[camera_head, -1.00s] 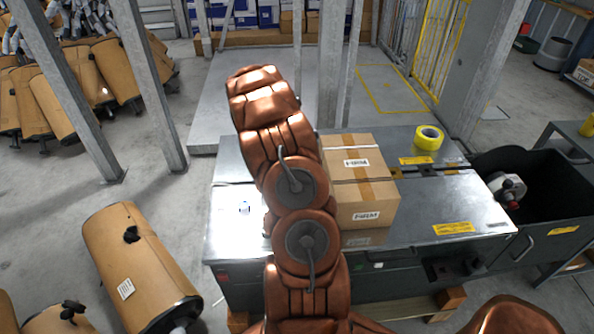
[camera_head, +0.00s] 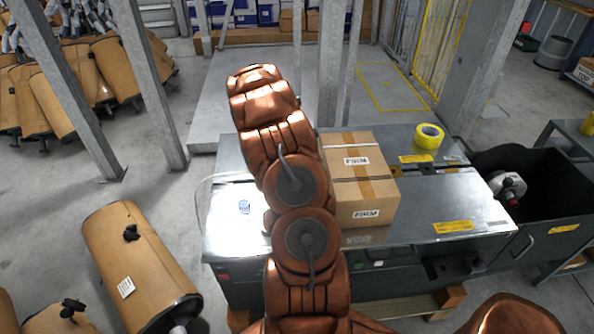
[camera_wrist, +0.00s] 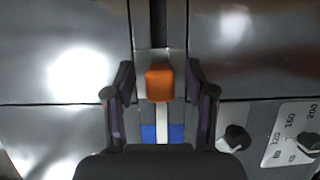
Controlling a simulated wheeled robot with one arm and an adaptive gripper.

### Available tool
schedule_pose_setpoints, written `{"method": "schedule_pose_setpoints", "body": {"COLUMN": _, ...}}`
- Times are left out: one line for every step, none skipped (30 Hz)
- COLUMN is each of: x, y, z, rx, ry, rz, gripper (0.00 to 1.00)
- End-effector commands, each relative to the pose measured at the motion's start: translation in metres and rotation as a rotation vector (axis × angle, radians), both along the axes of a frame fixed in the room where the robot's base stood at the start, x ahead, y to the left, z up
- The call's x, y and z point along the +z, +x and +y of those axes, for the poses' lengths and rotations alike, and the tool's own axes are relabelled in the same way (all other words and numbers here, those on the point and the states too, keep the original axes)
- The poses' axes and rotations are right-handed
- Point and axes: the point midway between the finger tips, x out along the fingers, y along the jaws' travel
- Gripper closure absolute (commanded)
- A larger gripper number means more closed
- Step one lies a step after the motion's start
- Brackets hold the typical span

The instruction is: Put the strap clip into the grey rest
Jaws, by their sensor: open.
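My gripper (camera_wrist: 159,74) is open in the wrist view, one finger on each side of a small orange block (camera_wrist: 160,84). The block sits over a dark slot in the metal top. I cannot tell whether the fingers touch it or whether it is the strap clip. Below it, between the fingers, is a blue patch with a white stripe (camera_wrist: 162,132). In the head view a small blue-white piece (camera_head: 244,206) lies on the table's left part; its kind is unclear. My arm hides the gripper there. I cannot make out the grey rest for certain.
A taped carton (camera_head: 365,190) and a yellow tape roll (camera_head: 428,136) stand on the metal machine table (camera_head: 440,205). A black bin (camera_head: 550,190) is at its right. Dial knobs (camera_wrist: 236,138) show at lower right in the wrist view.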

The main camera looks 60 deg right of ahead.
Motion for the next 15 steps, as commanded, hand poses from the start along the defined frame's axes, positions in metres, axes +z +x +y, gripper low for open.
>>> {"method": "schedule_pose_setpoints", "body": {"x": 0.0, "y": 0.0, "z": 0.0, "rx": 0.0, "ry": 0.0, "rz": 0.0, "gripper": 0.45}}
{"method": "schedule_pose_setpoints", "body": {"x": 0.0, "y": 0.0, "z": 0.0, "rx": 0.0, "ry": 0.0, "rz": 0.0, "gripper": 0.45}}
{"method": "schedule_pose_setpoints", "body": {"x": 0.001, "y": 0.0, "z": 0.0, "rx": 0.0, "ry": 0.0, "rz": 0.0, "gripper": 0.45}}
{"method": "schedule_pose_setpoints", "body": {"x": 0.002, "y": 0.001, "z": 0.0, "rx": 0.0, "ry": -0.001, "rz": -0.001, "gripper": 0.45}}
{"method": "schedule_pose_setpoints", "body": {"x": 0.004, "y": 0.002, "z": 0.001, "rx": 0.0, "ry": -0.001, "rz": -0.001, "gripper": 0.45}}
{"method": "schedule_pose_setpoints", "body": {"x": 0.007, "y": 0.003, "z": 0.001, "rx": 0.0, "ry": -0.002, "rz": -0.001, "gripper": 0.45}}
{"method": "schedule_pose_setpoints", "body": {"x": 0.01, "y": 0.004, "z": 0.002, "rx": 0.001, "ry": -0.003, "rz": -0.003, "gripper": 0.45}}
{"method": "schedule_pose_setpoints", "body": {"x": 0.013, "y": 0.005, "z": 0.002, "rx": 0.001, "ry": -0.003, "rz": -0.004, "gripper": 0.45}}
{"method": "schedule_pose_setpoints", "body": {"x": 0.019, "y": 0.007, "z": 0.003, "rx": 0.001, "ry": -0.004, "rz": -0.004, "gripper": 0.45}}
{"method": "schedule_pose_setpoints", "body": {"x": 0.023, "y": 0.009, "z": 0.005, "rx": 0.002, "ry": -0.005, "rz": -0.005, "gripper": 0.45}}
{"method": "schedule_pose_setpoints", "body": {"x": 0.028, "y": 0.011, "z": 0.006, "rx": 0.003, "ry": -0.004, "rz": -0.005, "gripper": 0.45}}
{"method": "schedule_pose_setpoints", "body": {"x": 0.035, "y": 0.013, "z": 0.008, "rx": 0.002, "ry": -0.003, "rz": -0.004, "gripper": 0.45}}
{"method": "schedule_pose_setpoints", "body": {"x": 0.04, "y": 0.014, "z": 0.01, "rx": 0.002, "ry": -0.003, "rz": -0.002, "gripper": 0.45}}
{"method": "schedule_pose_setpoints", "body": {"x": 0.046, "y": 0.016, "z": 0.011, "rx": 0.002, "ry": -0.003, "rz": -0.002, "gripper": 0.45}}
{"method": "schedule_pose_setpoints", "body": {"x": 0.053, "y": 0.019, "z": 0.013, "rx": 0.002, "ry": -0.003, "rz": -0.004, "gripper": 0.45}}
